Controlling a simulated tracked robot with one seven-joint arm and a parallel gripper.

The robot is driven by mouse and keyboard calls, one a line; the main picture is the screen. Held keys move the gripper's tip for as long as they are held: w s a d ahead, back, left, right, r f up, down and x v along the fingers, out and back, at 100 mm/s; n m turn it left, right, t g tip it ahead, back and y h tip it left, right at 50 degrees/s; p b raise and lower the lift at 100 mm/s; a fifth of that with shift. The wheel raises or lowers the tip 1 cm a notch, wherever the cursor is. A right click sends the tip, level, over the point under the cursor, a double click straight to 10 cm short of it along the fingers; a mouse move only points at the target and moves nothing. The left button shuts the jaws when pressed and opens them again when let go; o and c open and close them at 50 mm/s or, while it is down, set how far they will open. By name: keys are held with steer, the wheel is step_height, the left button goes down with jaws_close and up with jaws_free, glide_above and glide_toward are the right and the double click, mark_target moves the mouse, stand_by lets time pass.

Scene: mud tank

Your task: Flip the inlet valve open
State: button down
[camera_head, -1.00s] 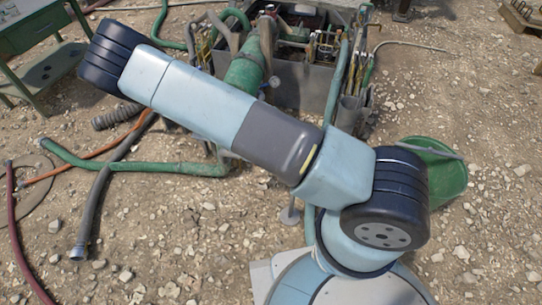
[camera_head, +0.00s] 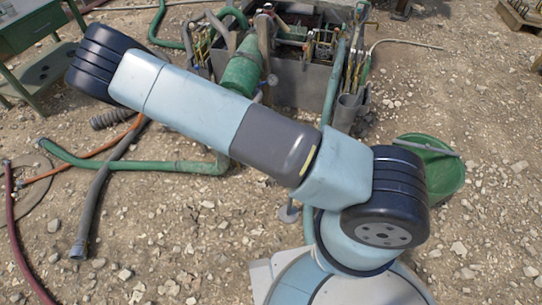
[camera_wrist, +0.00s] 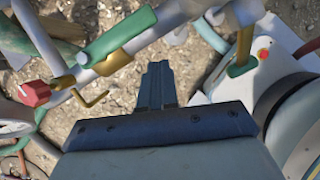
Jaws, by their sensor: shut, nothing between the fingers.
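My gripper (camera_wrist: 157,84) is shut and empty in the wrist view, its fingers pointing up the picture. A grey pipe crosses the top left, carrying a green lever handle (camera_wrist: 118,36) on a brass valve body (camera_wrist: 113,63). This handle lies to the upper left of my fingertips, apart from them. A red fitting (camera_wrist: 33,93) and a bent brass lever (camera_wrist: 93,99) sit further left and lower. Another green and brass lever (camera_wrist: 243,54) stands at the upper right. I cannot tell which is the inlet valve. My gripper does not show in the head view.
The grey mud tank (camera_head: 300,84) with several pipes and levers stands at the top middle. Hoses (camera_head: 130,165) lie on the gravel at left. A green tub (camera_head: 432,165) stands at right. A white box with a red button (camera_wrist: 264,54) is right of my gripper.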

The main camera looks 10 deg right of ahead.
steer(key=s+v, duration=0.1)
steer(key=v, duration=0.9)
steer(key=shift+d, duration=0.3)
steer(key=w+d+r+m+y, duration=0.1)
steer(key=d+r+m, duration=0.3)
steer(key=r+m, duration=0.75)
steer(key=w+d+r+m+y, duration=0.1)
steer(key=d+r+m+y, duration=0.3)
steer(key=r, duration=1.4)
steer(key=s+d+r+m+t+h, duration=0.1)
steer(key=s+d+r+m, duration=0.1)
steer(key=s+r+m, duration=0.3)
steer(key=s+d+r+m+t, duration=0.1)
steer(key=s+d+r+m, duration=0.2)
steer(key=s+r+m, duration=0.3)
steer(key=s+r, duration=0.5)
steer(key=r, duration=0.3)
steer(key=shift+d+r+t+h, duration=0.15)
steer(key=shift+r+t+h, duration=0.15)
steer(key=shift+h, duration=0.1)
